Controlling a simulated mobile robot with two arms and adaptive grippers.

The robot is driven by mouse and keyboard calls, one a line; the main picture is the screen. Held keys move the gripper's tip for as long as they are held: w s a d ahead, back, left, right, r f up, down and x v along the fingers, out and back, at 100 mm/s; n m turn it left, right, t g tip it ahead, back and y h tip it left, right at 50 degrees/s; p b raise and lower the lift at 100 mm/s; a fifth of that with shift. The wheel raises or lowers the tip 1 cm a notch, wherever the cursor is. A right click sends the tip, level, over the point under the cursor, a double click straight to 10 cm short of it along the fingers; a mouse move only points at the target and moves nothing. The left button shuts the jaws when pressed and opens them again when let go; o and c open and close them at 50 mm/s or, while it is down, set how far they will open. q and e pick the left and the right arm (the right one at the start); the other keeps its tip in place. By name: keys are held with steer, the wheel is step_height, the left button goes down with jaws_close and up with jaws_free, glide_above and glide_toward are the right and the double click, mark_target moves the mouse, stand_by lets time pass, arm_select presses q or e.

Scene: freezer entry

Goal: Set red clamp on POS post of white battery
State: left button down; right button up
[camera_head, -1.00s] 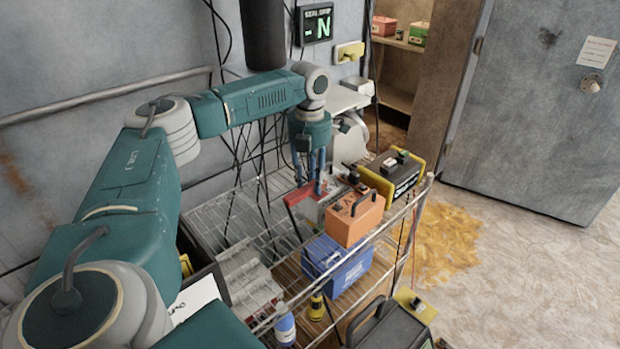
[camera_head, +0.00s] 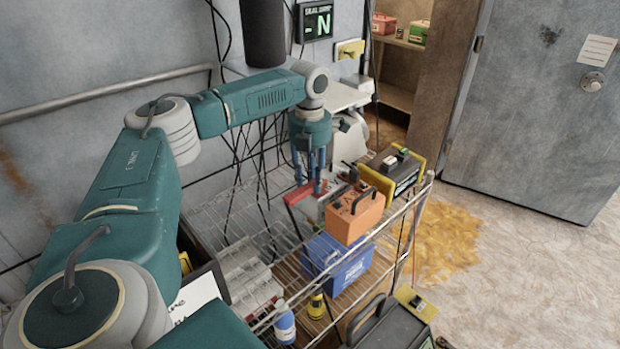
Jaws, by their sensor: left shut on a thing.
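My left gripper (camera_head: 309,186) points down over the upper wire shelf, its blue fingers shut on the red clamp (camera_head: 297,194). The clamp is a bent red piece with one leg hanging down at its left. A pale shape sits just under and beside the clamp, left of the orange box. It may be the white battery, but it is mostly hidden, and I cannot make out its POS post or whether the clamp touches it. My right gripper is out of view.
An orange box with a handle (camera_head: 355,214) stands just right of the clamp. A black and yellow case (camera_head: 398,170) is behind it. A blue box (camera_head: 338,262), a white bottle (camera_head: 284,323) and a dark case (camera_head: 390,325) are nearer. The wire rack (camera_head: 206,222) has bare room at left.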

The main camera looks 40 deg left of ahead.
mark_target(310, 182)
arm_select(q)
steer(key=shift+f+b, duration=0.95)
steer(key=shift+f, duration=0.15)
steer(key=c, duration=1.3)
jaws_free()
steer(key=shift+o, duration=0.2)
step_height(310, 182, up, 8)
steer(key=shift+f, duration=0.15)
steer(key=shift+d+f, duration=0.1)
